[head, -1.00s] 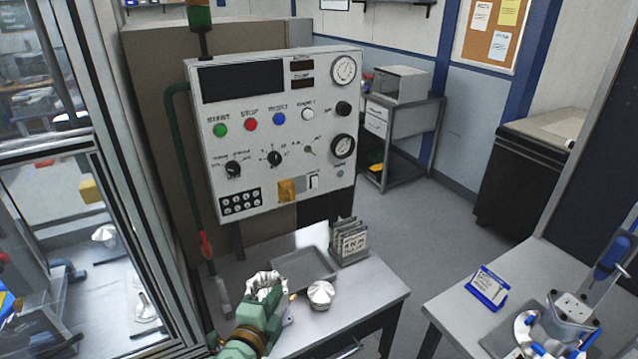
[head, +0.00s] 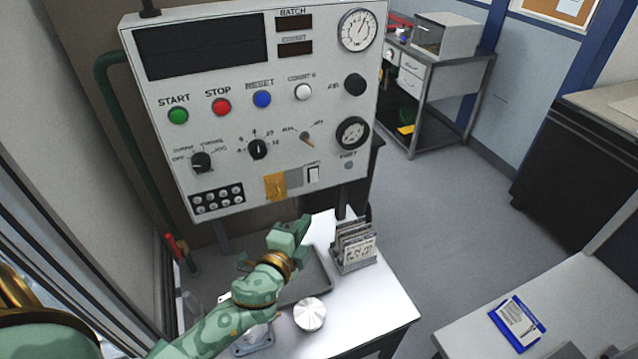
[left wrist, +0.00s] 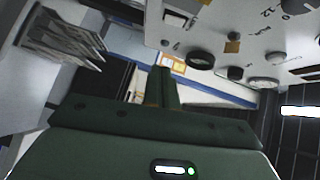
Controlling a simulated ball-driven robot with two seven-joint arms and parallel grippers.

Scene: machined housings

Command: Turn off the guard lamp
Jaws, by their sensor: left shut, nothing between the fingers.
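The white control panel (head: 220,110) fills the upper middle of the head view. The label above the switch is too small to read surely. A toggle lever (head: 306,137) sits above it. My green left gripper (head: 303,226) is shut and empty, below the panel's lower edge and apart from it. In the left wrist view its shut fingers (left wrist: 163,82) point toward the panel (left wrist: 255,30), where the rocker (left wrist: 175,19) shows near the top. My right gripper is out of view.
A table below the panel holds a grey tray (head: 316,280), a card rack (head: 355,250) and a round metal part (head: 309,314). Start (head: 178,115), stop (head: 221,106) and reset (head: 262,99) buttons and several knobs crowd the panel. Floor to the right is clear.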

